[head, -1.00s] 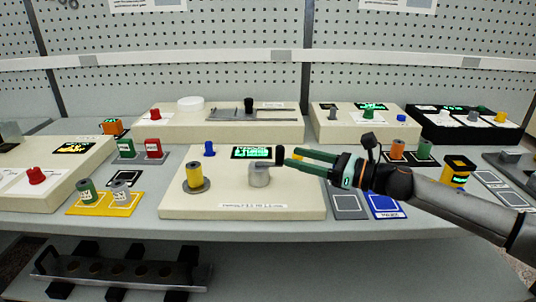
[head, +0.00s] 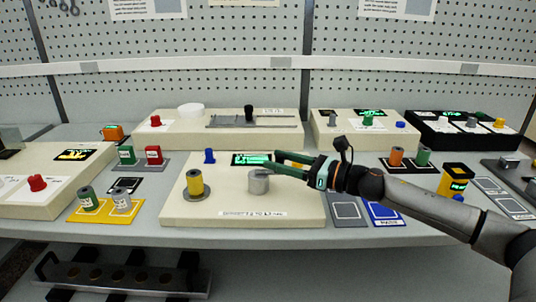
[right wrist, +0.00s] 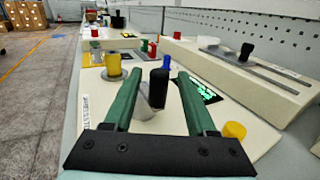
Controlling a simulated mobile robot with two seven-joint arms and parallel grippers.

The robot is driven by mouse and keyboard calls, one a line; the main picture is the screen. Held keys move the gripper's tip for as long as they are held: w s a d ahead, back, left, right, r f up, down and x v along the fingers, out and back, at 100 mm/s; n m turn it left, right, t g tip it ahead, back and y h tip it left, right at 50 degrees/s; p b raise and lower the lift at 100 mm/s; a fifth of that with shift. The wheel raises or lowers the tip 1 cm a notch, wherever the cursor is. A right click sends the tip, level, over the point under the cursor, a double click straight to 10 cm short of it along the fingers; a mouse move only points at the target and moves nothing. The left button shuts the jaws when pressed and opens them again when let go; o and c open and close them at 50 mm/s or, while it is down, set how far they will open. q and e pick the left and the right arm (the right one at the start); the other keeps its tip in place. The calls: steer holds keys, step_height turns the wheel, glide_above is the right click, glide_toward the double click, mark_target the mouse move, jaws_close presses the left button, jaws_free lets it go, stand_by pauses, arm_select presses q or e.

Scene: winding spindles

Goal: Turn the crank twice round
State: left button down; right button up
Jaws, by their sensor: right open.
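The crank's grey hub (head: 258,182) stands on a cream winding box (head: 225,212). In the right wrist view the grey crank part (right wrist: 146,108) shows beside its upright black handle (right wrist: 160,92). My right gripper (head: 274,163) is open, reaching in from the right at the crank. In the right wrist view its two green fingers (right wrist: 158,76) lie either side of the black handle, with gaps visible. In the head view the handle is hidden by the fingers. A yellow spool (head: 195,182) stands on a grey disc left of the hub. My left gripper is not in view.
A blue knob (head: 209,156) and a lit green display (head: 250,159) sit at the back of the box. A second cream box (head: 190,133) with a slider stands behind. Yellow (head: 103,213) and blue (head: 384,214) pads lie on either side.

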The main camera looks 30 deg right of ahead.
steer(key=shift+p+x, duration=0.65)
steer(key=shift+x, duration=1.05)
steer(key=shift+s, duration=0.1)
jaws_close()
